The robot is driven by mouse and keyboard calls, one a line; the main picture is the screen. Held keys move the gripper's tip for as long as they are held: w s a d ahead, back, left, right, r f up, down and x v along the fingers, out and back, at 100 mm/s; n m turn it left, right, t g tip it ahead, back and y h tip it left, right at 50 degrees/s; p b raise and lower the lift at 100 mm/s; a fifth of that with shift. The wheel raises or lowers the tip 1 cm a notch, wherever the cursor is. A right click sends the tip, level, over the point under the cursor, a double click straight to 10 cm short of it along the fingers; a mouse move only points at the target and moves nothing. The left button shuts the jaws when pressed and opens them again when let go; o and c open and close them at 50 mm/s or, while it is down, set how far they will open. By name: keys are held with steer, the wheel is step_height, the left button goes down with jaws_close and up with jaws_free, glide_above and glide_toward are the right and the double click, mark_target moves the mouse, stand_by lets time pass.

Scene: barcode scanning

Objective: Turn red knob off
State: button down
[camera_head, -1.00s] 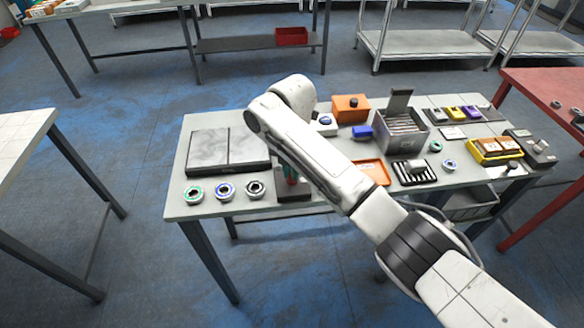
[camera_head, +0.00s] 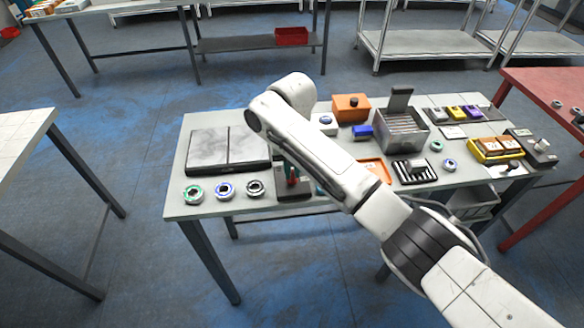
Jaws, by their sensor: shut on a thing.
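A dark box (camera_head: 296,194) stands at the front edge of the grey table, just right of the row of ring-shaped pieces. A small red part, which looks like the red knob (camera_head: 292,181), shows on top of it. My gripper (camera_head: 289,174) is at the knob, mostly hidden behind my white arm, with a dark and greenish bit showing. It looks shut on the red knob. The knob's exact angle is too small to tell.
A grey two-panel slab (camera_head: 228,150) lies behind the rings (camera_head: 224,190). An orange box (camera_head: 351,108), a metal bin (camera_head: 402,130), an orange tray (camera_head: 376,166) and a yellow tray (camera_head: 496,151) stand to the right. My arm crosses over the table's middle.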

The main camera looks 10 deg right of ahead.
stand_by(0.3)
steer(key=c, duration=1.2)
jaws_free()
steer(key=shift+o, duration=0.2)
steer(key=shift+r, duration=0.1)
step_height(320, 180, up, 11)
steer(key=shift+f, duration=0.2)
